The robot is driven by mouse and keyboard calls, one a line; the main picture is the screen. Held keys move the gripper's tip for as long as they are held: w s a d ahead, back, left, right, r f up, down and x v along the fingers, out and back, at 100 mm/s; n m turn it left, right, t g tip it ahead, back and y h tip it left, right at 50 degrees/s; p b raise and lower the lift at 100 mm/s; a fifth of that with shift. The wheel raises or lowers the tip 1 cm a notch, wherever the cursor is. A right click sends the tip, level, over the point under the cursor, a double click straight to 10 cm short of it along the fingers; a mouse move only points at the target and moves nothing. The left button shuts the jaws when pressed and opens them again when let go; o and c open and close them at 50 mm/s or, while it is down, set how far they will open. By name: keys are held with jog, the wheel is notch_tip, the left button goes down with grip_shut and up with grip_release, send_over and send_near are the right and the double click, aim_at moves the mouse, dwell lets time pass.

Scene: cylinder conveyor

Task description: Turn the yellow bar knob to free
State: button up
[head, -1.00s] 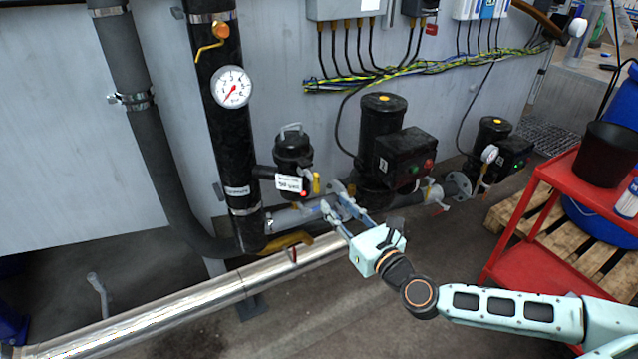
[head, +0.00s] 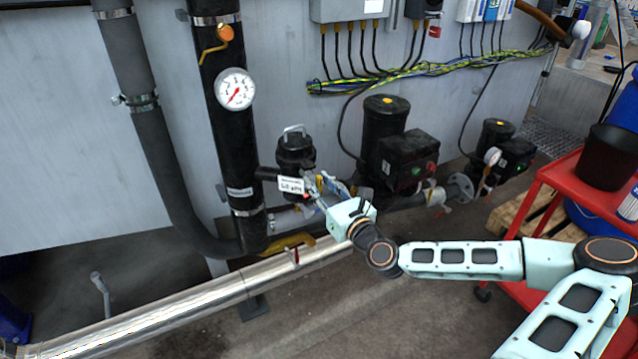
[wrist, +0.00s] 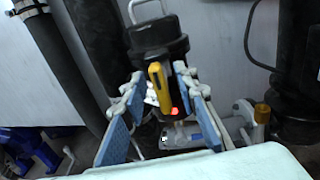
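The yellow bar knob (wrist: 159,86) is in the middle of the wrist view, standing roughly upright on the front of a black canister (wrist: 157,40). A red light glows just below it. In the head view the same canister (head: 295,153) carries a white label, and the knob is mostly hidden by my gripper. My gripper (head: 322,186) is right in front of the canister. In the wrist view its two blue-padded fingers are spread apart, one on each side of the knob, with gaps to it. Whether the fingertips reach the knob's depth is hard to tell.
A larger yellow lever (head: 285,244) sits on the pipe below, and a silver pipe (head: 200,298) runs along the front. A black pump (head: 384,130) stands right of the canister. A red cart (head: 560,178) is at the right. A gauge (head: 235,89) is above left.

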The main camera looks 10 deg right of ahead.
jog(key=shift+w, duration=0.1)
jog(key=shift+c, duration=0.7)
grip_shut()
